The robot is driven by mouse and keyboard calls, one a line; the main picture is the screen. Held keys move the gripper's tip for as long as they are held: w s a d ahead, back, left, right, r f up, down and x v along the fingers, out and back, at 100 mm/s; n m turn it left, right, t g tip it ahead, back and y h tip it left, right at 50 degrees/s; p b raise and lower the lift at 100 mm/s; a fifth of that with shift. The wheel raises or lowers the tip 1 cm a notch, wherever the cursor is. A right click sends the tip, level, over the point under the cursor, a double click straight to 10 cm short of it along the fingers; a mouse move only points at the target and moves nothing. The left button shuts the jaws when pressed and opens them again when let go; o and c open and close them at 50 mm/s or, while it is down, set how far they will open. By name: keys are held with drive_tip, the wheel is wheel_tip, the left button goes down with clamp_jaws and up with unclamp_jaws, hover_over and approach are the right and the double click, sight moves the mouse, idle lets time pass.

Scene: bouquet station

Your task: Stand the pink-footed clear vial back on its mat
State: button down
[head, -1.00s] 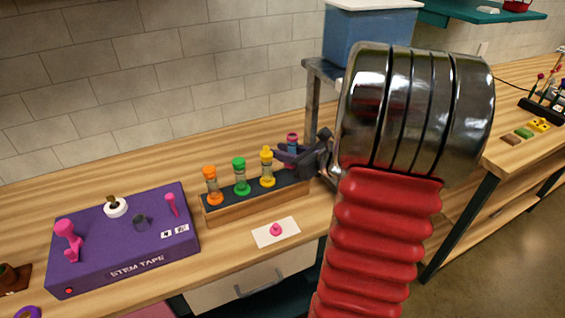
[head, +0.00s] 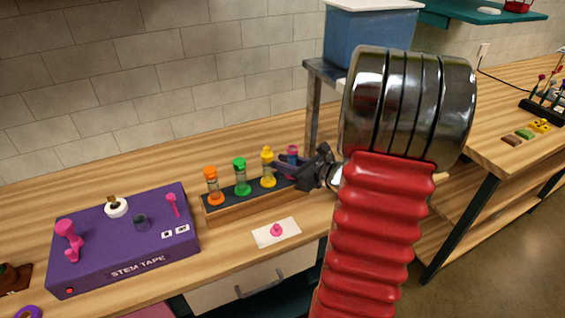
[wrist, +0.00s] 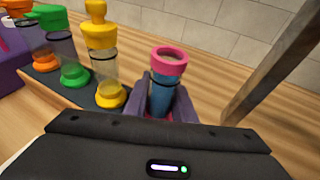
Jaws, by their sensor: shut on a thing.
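My gripper (head: 282,164) is shut on a clear vial (wrist: 160,98) with a pink collar and blue inside. In the wrist view the vial stands roughly upright between the jaws (wrist: 163,105), its open top towards me. The vial also shows in the head view (head: 292,153), at the right end of a wooden rack (head: 240,210) with a dark top.
Orange (head: 213,186), green (head: 241,177) and yellow (head: 267,168) vials stand in a row on the rack; the yellow one is nearest my gripper. A purple stem tape box (head: 120,240) is at left. A grey post (wrist: 285,65) rises right of the vial.

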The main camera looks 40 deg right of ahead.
drive_tip(key=c, duration=1.5)
unclamp_jaws()
drive_tip(key=shift+s+d+r, duration=0.15)
drive_tip(key=shift+s+r, duration=0.1)
drive_tip(key=shift+s, duration=0.4)
drive_tip(key=v, duration=1)
drive_tip(key=shift+s+r, duration=0.1)
drive_tip(key=shift+s, duration=0.25)
